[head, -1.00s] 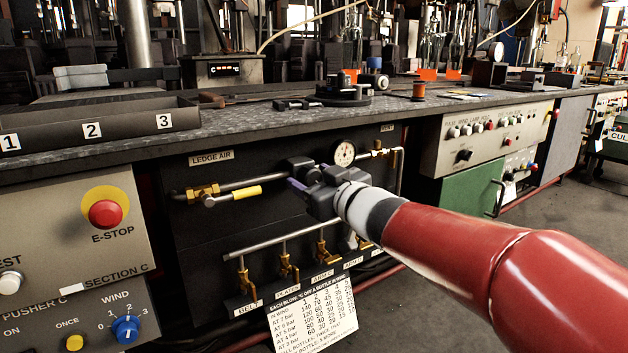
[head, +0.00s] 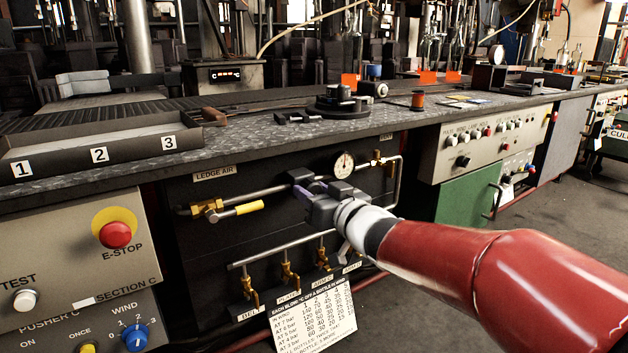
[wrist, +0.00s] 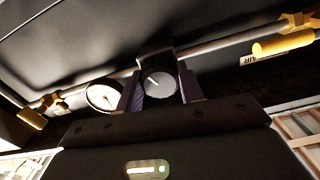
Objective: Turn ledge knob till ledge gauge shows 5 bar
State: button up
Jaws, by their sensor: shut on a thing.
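The ledge knob (wrist: 160,84) is a round grey-faced knob with a white mark, on the dark regulator body under the LEDGE AIR label (head: 214,173). My gripper (head: 308,188) is at the regulator in the head view and hides most of the knob there. In the wrist view its two purple-lined fingers (wrist: 160,90) stand on either side of the knob, shut on it. The ledge gauge (head: 344,164) is a round white dial just right of my gripper, also left of the knob in the wrist view (wrist: 103,97). Its needle shows, but its figures are too small to read.
A yellow-handled valve (head: 236,211) is on the pipe left of the regulator. Several brass taps (head: 288,273) and a printed chart (head: 313,317) are below. The metal ledge (head: 250,150) overhangs the panel. An E-stop (head: 116,235) is far left.

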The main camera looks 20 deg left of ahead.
jog(key=o, duration=1)
jog(key=shift+d, duration=0.1)
jog(key=v, duration=0.7)
jog(key=shift+s+d, duration=0.25)
